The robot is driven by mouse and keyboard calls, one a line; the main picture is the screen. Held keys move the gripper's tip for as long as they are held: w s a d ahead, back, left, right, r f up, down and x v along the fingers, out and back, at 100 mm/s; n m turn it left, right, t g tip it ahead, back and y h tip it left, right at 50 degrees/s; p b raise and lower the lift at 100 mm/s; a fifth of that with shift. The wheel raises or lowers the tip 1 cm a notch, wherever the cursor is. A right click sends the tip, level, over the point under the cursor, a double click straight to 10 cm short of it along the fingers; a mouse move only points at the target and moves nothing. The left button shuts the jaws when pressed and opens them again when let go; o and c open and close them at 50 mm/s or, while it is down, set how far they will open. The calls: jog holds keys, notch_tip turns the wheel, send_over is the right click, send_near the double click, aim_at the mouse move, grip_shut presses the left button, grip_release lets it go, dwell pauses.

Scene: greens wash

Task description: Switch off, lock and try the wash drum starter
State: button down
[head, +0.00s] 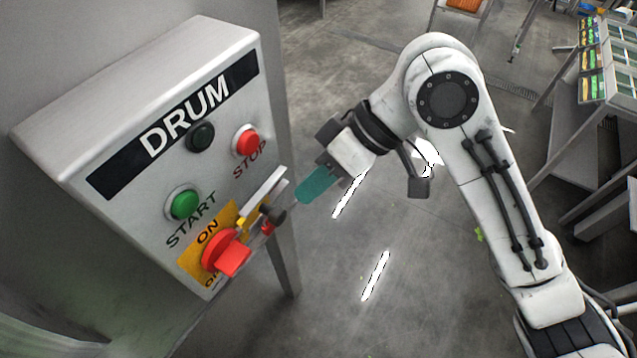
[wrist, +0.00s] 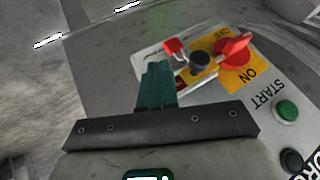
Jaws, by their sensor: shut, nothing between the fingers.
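The grey DRUM starter box (head: 110,225) fills the left of the head view. Its red rotary handle (head: 228,254) sits on a yellow ON/OFF plate (head: 192,262); I cannot tell its setting for sure. The handle also shows in the wrist view (wrist: 233,50). A small red padlock (wrist: 174,48) is beside the plate, next to a dark knob (wrist: 199,62); whether it is closed is unclear. The green START button (head: 184,204) and red STOP button (head: 246,142) are on the face. My gripper (head: 301,197), teal-fingered, is shut and empty, right of the box and apart from the handle.
A dark round lamp or button (head: 200,137) sits under the DRUM label. A pale ledge (head: 263,194) is on the box's right side, near my fingers. Open grey floor lies beyond my arm. Metal tables and a rack of packets (head: 592,60) stand at the far right.

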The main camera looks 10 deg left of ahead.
jog(key=w+b+v, duration=0.1)
jog(key=v, duration=0.9)
jog(key=shift+d+b, duration=0.3)
jog(key=shift+b, duration=0.05)
jog(key=shift+f, duration=0.1)
